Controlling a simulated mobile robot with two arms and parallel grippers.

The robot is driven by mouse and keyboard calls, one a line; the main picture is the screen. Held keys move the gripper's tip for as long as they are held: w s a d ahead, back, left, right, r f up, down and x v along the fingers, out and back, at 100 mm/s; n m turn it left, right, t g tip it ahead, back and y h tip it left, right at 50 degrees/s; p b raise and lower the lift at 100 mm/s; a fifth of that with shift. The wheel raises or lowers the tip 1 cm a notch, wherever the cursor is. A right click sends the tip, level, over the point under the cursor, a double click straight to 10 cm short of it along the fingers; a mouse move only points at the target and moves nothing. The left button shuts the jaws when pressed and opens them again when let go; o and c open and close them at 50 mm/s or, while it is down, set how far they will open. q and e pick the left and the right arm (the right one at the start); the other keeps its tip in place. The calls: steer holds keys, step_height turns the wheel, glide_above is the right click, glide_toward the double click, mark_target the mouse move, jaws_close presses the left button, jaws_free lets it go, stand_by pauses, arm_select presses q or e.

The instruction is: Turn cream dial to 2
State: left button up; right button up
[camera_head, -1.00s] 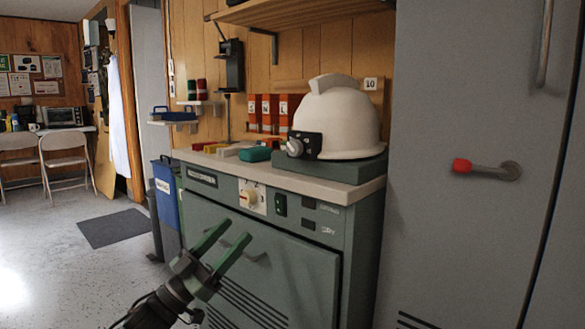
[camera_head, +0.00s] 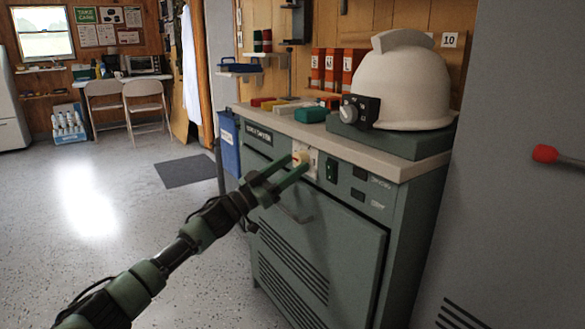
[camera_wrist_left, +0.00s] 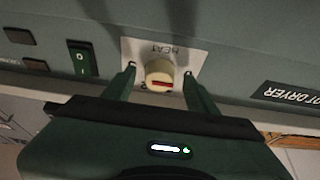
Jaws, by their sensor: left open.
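The cream dial (camera_head: 300,158) sits on a white plate on the front of the green dryer cabinet (camera_head: 330,238). In the left wrist view the dial (camera_wrist_left: 158,70) shows a red mark, and its plate reads HEAT upside down. In the wrist view one finger is on each side of the dial, with a gap on both sides. My right gripper is not in view.
A green rocker switch (camera_head: 332,170) is right of the dial, and a door handle (camera_head: 293,213) is below it. A white helmet (camera_head: 405,85) stands on the cabinet top. A blue bin (camera_head: 229,145) is left of the cabinet. The floor to the left is open.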

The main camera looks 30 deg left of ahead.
arm_select(q)
steer(key=shift+w+d+r, duration=0.1)
steer(key=shift+w, duration=0.15)
jaws_close()
